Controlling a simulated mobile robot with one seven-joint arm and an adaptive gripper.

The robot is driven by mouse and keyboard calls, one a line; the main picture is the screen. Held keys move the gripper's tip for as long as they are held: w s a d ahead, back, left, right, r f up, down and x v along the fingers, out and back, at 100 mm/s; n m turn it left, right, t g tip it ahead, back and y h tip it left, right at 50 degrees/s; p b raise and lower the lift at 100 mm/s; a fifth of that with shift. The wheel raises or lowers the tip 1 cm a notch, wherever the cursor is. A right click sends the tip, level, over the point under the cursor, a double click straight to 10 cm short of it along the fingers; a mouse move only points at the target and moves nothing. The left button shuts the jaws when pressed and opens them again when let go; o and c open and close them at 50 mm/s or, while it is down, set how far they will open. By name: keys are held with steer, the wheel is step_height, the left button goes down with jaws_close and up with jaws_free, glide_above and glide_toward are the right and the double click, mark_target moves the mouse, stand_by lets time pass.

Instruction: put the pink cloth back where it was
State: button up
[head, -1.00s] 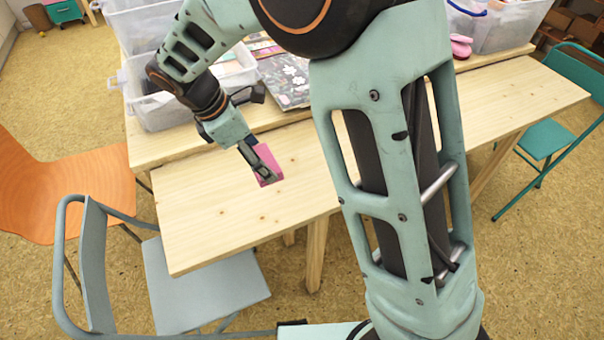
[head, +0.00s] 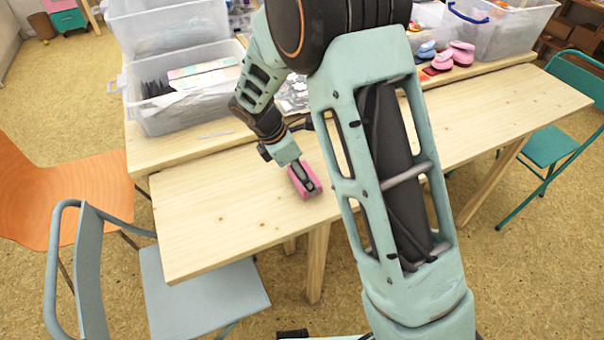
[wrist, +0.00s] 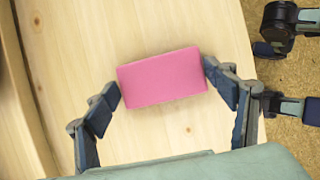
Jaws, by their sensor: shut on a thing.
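The pink cloth (wrist: 162,77) looks like a flat-faced pink rectangular block in the wrist view. My gripper (wrist: 163,80) has one finger on each side of it and is shut on it. The right fingertip touches its right end. In the head view the pink cloth (head: 315,180) shows around the dark fingers of my gripper (head: 304,180), over the front part of the wooden table (head: 220,220). I cannot tell whether it touches the tabletop. My arm hides part of the table behind it.
A clear bin (head: 185,95) with cards and dark items stands at the back left. Pink stamps (head: 461,53) and a blue stamp (head: 427,50) sit at the back right by another clear bin (head: 505,25). The tabletop left of my gripper is bare. Chairs stand around.

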steer(key=shift+f, duration=0.1)
steer(key=shift+f, duration=0.1)
steer(key=o, duration=1.1)
steer(key=p+v, duration=0.2)
steer(key=v, duration=1)
